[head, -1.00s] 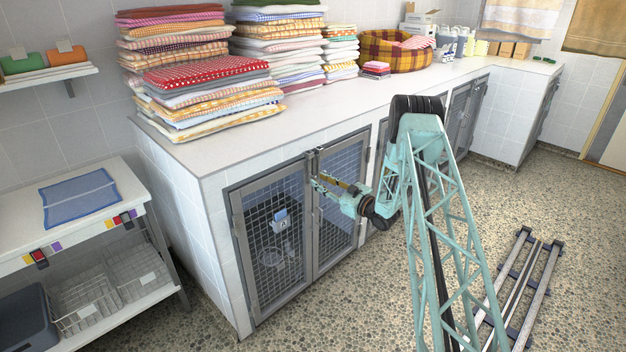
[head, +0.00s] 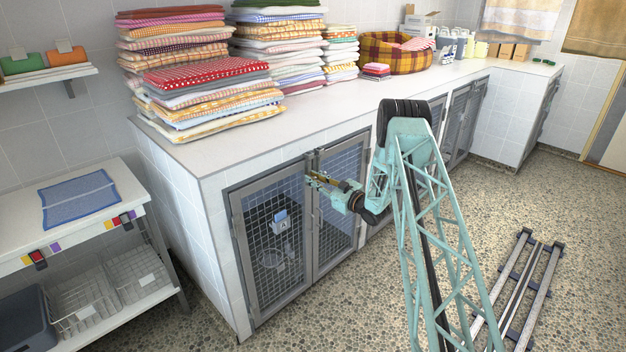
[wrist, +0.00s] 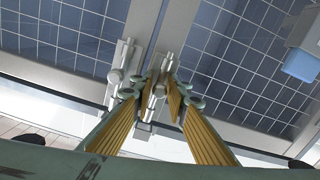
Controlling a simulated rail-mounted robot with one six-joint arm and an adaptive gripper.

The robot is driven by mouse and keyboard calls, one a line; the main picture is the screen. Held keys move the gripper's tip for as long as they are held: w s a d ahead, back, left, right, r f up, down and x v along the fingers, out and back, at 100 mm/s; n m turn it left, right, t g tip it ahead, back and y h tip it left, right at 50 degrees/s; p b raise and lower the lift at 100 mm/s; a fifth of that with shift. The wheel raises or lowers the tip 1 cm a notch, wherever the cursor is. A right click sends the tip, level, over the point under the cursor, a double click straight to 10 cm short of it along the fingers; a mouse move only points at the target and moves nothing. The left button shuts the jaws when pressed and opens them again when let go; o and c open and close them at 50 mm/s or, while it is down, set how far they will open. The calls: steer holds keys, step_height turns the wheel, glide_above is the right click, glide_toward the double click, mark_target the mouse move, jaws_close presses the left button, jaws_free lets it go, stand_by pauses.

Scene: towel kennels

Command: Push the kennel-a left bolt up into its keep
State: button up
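Kennel-a has two mesh doors, the left one (head: 270,245) and the right one (head: 338,205), meeting at a middle frame. My gripper (head: 312,178) is at the upper part of that meeting line. The wrist view looks turned round, with the blue-and-white box on its right. There, my gripper (wrist: 160,94) has its yellow-padded fingers apart, on either side of the left bolt (wrist: 160,88) and its knob. I cannot tell whether they touch it. The other bolt (wrist: 118,76) lies just left of it. The keep is partly hidden by the fingers.
The counter (head: 225,150) overhangs close above the doors and carries towel stacks (head: 205,85) and a plaid pet bed (head: 395,52). A white shelf unit (head: 110,215) stands at left. A blue-and-white box (head: 281,221) is behind the left door. Floor in front is clear around my rail.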

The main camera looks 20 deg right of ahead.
jaws_close()
steer(key=shift+r, duration=1.85)
steer(key=shift+w, duration=0.1)
steer(key=shift+o, duration=2.1)
jaws_free()
steer(key=shift+r, duration=0.1)
